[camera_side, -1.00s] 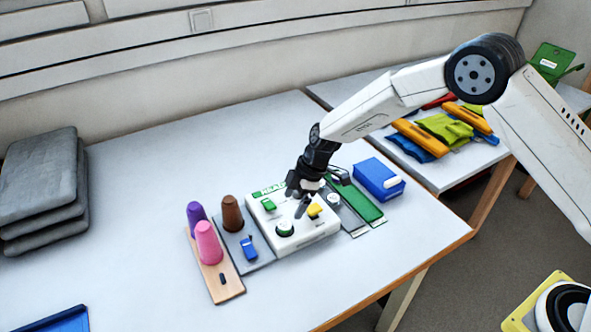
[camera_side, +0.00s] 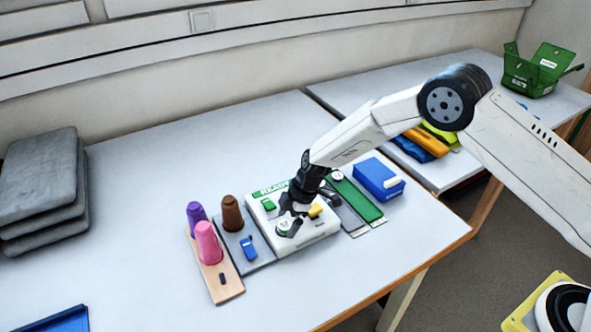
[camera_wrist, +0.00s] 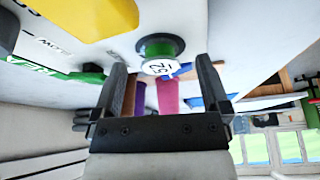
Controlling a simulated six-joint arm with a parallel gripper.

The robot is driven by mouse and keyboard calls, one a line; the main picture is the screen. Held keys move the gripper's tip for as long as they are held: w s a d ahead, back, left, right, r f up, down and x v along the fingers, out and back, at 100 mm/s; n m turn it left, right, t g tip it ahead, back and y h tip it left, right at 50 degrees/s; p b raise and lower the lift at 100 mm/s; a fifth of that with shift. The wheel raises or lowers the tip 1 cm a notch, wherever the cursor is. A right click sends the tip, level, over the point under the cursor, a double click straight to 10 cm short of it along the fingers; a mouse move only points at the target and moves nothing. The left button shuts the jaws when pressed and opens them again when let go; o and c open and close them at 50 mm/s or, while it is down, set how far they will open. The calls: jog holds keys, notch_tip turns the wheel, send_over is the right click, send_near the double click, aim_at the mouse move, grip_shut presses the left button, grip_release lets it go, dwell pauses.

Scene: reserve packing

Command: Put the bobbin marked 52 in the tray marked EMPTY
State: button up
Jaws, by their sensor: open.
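The bobbin marked 52 (camera_wrist: 158,67) has a white face and a green wound body. It sits on the white machine box (camera_side: 320,233), and in the side view my gripper mostly hides it. My gripper (camera_wrist: 163,72) is open, with its two fingers apart and the bobbin showing between and just beyond their tips. In the side view, my gripper (camera_side: 288,222) is low over the front of the box. I cannot tell whether a finger touches the bobbin. No label reading EMPTY can be made out; a blue tray (camera_side: 62,322) is cut off at the lower left.
Left of the box stand purple (camera_side: 195,212), pink (camera_side: 208,243) and brown (camera_side: 232,212) cones, and a small blue piece (camera_side: 249,247). A blue box (camera_side: 379,180) is to the right. A green bin (camera_side: 530,75) with unreadable labels is on the back table. The left table is mostly clear.

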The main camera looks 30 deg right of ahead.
jog(key=shift+a+f, duration=0.2)
jog(key=shift+f, duration=0.2)
jog(key=shift+c, duration=0.2)
grip_shut()
jog(key=shift+r, duration=0.15)
jog(key=shift+r, duration=0.85)
jog(key=s+d+r, duration=0.4)
jog(key=s+r, duration=0.7)
jog(key=s, duration=0.2)
jog(key=shift+s+d, duration=0.15)
